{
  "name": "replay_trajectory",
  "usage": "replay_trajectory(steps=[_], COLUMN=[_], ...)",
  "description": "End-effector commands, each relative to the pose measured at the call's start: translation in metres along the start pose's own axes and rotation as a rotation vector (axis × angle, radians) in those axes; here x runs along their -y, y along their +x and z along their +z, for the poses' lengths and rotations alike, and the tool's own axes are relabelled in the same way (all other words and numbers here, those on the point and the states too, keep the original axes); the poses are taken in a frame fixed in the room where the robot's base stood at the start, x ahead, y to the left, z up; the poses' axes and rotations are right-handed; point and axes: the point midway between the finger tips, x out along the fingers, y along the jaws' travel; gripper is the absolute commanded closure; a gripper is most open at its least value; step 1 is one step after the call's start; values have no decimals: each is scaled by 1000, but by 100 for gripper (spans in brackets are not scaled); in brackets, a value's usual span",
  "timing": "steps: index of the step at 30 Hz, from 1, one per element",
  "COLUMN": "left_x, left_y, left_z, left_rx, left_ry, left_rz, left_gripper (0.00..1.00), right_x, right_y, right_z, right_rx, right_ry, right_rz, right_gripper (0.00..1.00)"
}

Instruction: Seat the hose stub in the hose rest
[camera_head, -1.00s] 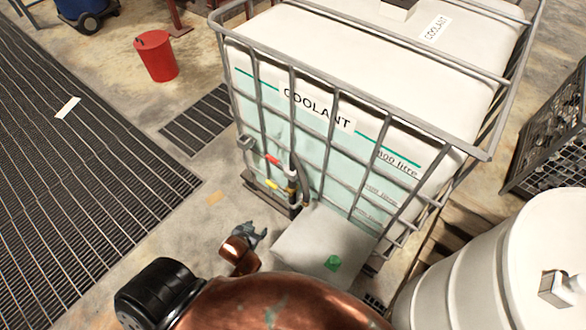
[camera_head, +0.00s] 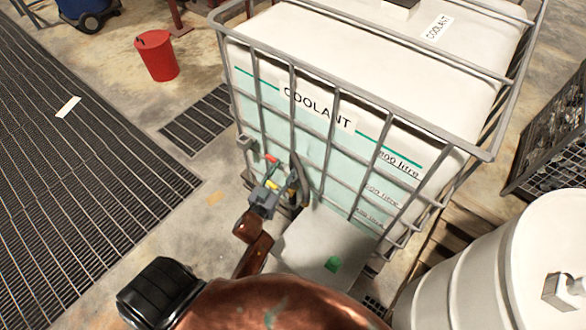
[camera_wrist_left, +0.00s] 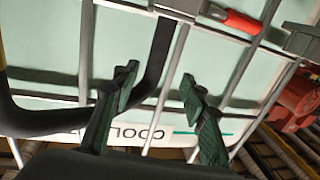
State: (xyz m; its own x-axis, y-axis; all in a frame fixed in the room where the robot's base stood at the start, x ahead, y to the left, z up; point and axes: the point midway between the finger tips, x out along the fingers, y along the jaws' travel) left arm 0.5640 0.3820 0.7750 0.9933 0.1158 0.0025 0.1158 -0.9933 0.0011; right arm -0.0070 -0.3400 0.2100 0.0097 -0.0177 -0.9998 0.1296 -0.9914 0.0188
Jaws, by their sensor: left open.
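A dark curved hose (camera_head: 304,182) hangs at the front of the caged coolant tank (camera_head: 345,150). It also shows in the left wrist view (camera_wrist_left: 158,62), bending between and beyond the fingertips. I cannot pick out which part is the stub, and I cannot make out the hose rest for sure. My left gripper (camera_head: 268,187) is at the tank's front, just left of the hose. In the left wrist view its two dark green fingers (camera_wrist_left: 158,88) are spread with nothing held between them. In the head view it hides part of the valve area. My right gripper is not in view.
A red handle (camera_wrist_left: 240,22) shows by the cage bars. A grey box (camera_head: 320,240) with a green patch stands below the tank front. A white drum (camera_head: 480,270) is at the right, a red bucket (camera_head: 156,56) at the back left.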

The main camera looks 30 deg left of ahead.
Motion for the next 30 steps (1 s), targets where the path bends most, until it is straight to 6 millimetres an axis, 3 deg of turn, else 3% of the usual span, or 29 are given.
replay_trajectory(steps=[13, 22, 30], left_x=[-8, -7, -7], left_y=[55, 59, 59], left_z=[11, 10, 10], left_rx=[3, 3, 3], left_ry=[2, 0, 1], left_rz=[0, -1, -1], left_gripper=[60, 60, 78], right_x=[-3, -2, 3], right_y=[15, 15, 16], right_z=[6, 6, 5], right_rx=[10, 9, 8], right_ry=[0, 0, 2], right_rz=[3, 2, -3], right_gripper=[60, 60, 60])
